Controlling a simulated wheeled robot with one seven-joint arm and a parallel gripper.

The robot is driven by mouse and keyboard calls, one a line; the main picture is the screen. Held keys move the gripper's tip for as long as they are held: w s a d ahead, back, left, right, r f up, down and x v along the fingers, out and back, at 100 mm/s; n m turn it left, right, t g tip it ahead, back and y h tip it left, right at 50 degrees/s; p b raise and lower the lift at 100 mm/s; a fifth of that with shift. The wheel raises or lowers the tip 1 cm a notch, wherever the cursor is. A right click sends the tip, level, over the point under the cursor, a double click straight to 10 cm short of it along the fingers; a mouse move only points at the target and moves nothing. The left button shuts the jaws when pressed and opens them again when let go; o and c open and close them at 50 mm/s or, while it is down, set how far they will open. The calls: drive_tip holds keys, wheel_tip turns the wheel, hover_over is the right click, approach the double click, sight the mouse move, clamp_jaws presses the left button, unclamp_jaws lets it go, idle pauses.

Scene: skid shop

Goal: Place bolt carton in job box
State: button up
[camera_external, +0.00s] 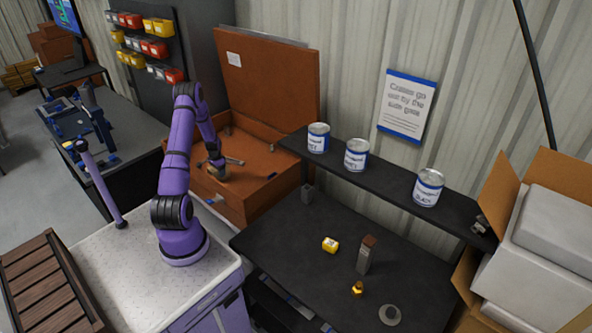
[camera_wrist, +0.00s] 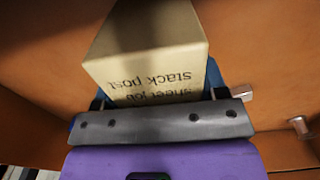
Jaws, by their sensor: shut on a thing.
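The job box (camera_external: 262,205) is an orange-brown chest with its lid raised at the back, left of the dark bench. My gripper (camera_external: 213,164) is inside its opening, towards the left front. It is shut on the bolt carton (camera_external: 217,174), a small tan box. In the wrist view the carton (camera_wrist: 150,58) fills the middle, with dark upside-down printing, and the grey jaw bar of my gripper (camera_wrist: 160,112) crosses below it. Orange-brown box surfaces surround it there. I cannot tell whether the carton touches the box floor.
A few small tools or fittings (camera_external: 234,161) lie inside the box. Several cans stand on the shelf (camera_external: 390,180) above. An open cardboard box (camera_external: 500,200) is at right.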

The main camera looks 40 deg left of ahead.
drive_tip(key=shift+f, duration=0.2)
drive_tip(key=shift+s+d+f, duration=0.1)
drive_tip(key=shift+f, duration=0.15)
drive_tip(key=o, duration=1.2)
drive_tip(key=shift+s+d+f, duration=0.1)
drive_tip(key=r, duration=1.3)
drive_tip(key=shift+w+a+r, duration=0.1)
drive_tip(key=shift+w+a, duration=0.1)
